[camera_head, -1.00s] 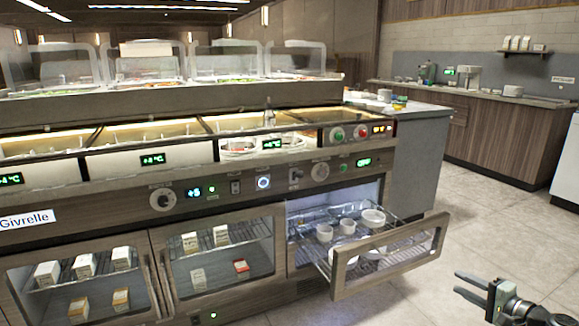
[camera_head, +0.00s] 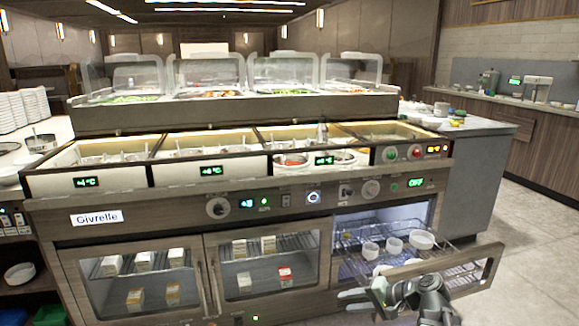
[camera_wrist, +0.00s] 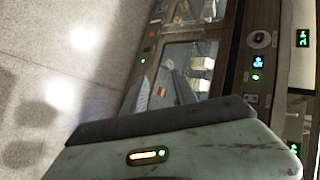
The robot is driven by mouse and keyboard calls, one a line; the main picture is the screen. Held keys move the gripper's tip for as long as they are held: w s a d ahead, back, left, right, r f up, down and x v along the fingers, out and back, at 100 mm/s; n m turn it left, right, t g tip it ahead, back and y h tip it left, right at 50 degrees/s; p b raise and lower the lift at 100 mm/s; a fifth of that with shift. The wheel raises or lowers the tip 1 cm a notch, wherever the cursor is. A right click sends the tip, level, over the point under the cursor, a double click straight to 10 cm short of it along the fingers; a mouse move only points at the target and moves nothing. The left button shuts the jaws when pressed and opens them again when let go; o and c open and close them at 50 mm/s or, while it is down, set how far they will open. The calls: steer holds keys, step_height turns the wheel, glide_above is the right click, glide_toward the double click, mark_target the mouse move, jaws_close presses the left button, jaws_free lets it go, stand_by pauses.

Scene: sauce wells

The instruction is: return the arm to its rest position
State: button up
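My gripper (camera_head: 350,301) is at the lower right of the head view, in front of the pulled-out drawer's lower left corner in the picture. My arm is bent low there and hides part of the drawer front. In the wrist view my gripper (camera_wrist: 162,90) shows two fingers apart with nothing between them. The fingers point toward the glass doors of the counter's lower front. I cannot tell how close the gripper is to the drawer.
The drawer (camera_head: 478,272) stands open out of the counter, with several white bowls (camera_head: 395,245) inside. Glass doors (camera_head: 268,272) to its left are shut. A control panel (camera_head: 300,198) runs above. Bare floor (camera_head: 530,225) lies to the right.

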steer(key=s+a+f+n+g+h+p, duration=0.2)
steer(key=s+a+f+n+g+h, duration=0.35)
steer(key=a, duration=0.45)
steer(key=s+d+f+h, duration=0.2)
steer(key=s+d+h, duration=0.15)
steer(key=d, duration=0.45)
step_height(320, 180, up, 38)
steer(key=p, duration=3.8)
steer(key=shift+w, duration=0.3)
steer(key=shift+g, duration=0.25)
